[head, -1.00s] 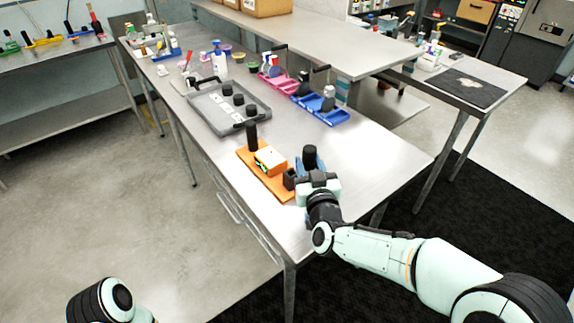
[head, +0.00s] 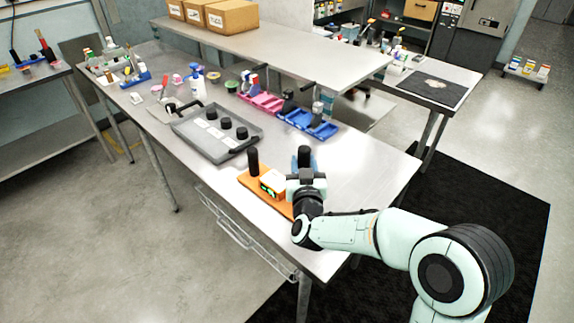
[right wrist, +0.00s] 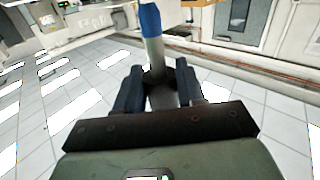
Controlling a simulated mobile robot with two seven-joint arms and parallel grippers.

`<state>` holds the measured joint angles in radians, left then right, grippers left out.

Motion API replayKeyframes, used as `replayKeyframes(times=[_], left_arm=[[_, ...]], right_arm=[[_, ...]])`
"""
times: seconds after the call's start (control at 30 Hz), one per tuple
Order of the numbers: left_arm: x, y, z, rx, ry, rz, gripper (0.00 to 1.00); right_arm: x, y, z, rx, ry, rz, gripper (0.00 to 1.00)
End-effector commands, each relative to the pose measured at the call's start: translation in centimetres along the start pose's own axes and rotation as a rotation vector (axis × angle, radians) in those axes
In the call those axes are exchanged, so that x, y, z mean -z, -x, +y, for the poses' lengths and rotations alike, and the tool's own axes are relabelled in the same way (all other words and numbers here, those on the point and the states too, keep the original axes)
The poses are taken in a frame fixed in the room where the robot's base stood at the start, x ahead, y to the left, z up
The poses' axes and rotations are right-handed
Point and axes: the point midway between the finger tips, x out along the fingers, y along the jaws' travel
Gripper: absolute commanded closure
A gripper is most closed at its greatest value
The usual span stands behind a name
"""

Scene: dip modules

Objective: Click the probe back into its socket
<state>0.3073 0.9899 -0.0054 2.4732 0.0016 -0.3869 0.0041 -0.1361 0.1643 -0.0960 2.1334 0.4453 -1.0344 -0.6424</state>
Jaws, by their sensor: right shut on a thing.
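An orange board (head: 252,184) lies near the front edge of the metal table. It carries a black upright post (head: 253,161) and an orange-and-white meter (head: 272,184) with a lit green display. My right gripper (head: 305,176) is just right of the meter and hides the board's right end, so I cannot see the socket. It is shut on the probe, which shows in the right wrist view as a grey shaft with a blue upper part (right wrist: 150,20) between the fingers (right wrist: 158,88). In the head view a dark cylinder (head: 304,155) with blue beside it rises behind the gripper. My left gripper is out of view.
A grey tray (head: 185,133) with black knobs and white labels lies behind the board. Pink (head: 262,103) and blue (head: 322,131) holders stand along the raised shelf (head: 300,62). A spray bottle (head: 198,82) stands farther back. The tabletop right of the gripper is clear.

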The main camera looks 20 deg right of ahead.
Motion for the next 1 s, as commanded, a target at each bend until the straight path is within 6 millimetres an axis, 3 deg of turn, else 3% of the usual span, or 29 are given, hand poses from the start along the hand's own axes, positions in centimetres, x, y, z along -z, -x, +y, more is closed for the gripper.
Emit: replayKeyframes(times=[0.27,0.8,1.0], left_arm=[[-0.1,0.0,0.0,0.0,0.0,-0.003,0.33],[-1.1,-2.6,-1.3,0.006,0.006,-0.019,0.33],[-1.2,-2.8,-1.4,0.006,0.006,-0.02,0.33]], right_arm=[[-0.2,-0.1,1.0,-0.027,0.002,-0.002,1.0],[-4.3,-0.1,0.8,-0.025,0.002,-0.002,1.0],[-4.7,-0.1,0.7,-0.025,0.001,0.0,1.0]])
